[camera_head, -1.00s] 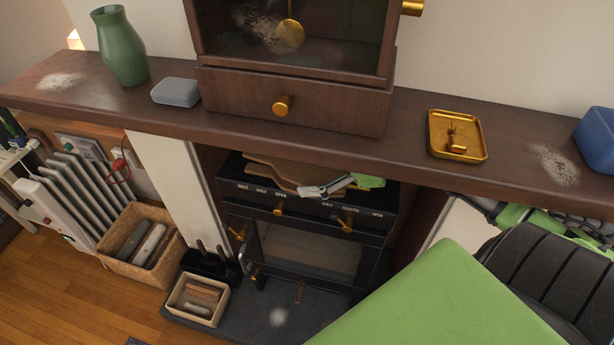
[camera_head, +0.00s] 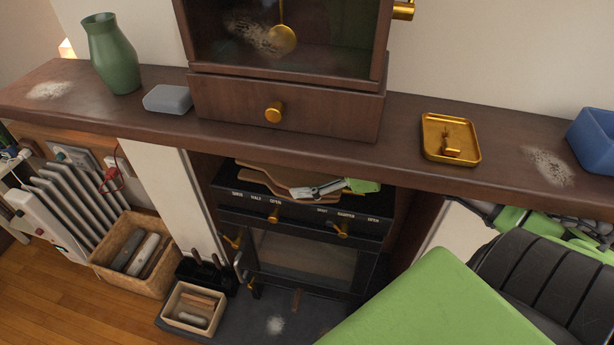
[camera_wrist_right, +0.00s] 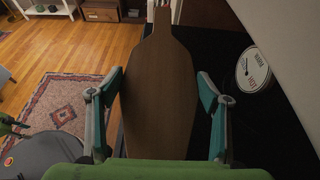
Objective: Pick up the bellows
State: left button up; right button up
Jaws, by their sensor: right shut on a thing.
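The bellows (camera_head: 262,174) is a flat, brown wooden paddle shape just above the top of the black stove, under the mantel. In the right wrist view its broad board (camera_wrist_right: 160,95) runs away from me and narrows at the far end. My right gripper (camera_head: 303,191) is at its right end in the head view. In the wrist view the two fingers of the right gripper (camera_wrist_right: 160,80) lie along either side of the board, shut on it. Whether the bellows touches the stove is hard to tell.
The wooden mantel (camera_head: 330,150) overhangs the stove (camera_head: 305,255) closely. A round dial (camera_wrist_right: 253,69) is right of the bellows.

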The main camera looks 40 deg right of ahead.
jog(key=s+a+p, duration=0.1)
jog(key=s+a, duration=1)
jog(key=a, duration=0.2)
jog(key=shift+s+a, duration=0.2)
jog(key=shift+s, duration=0.05)
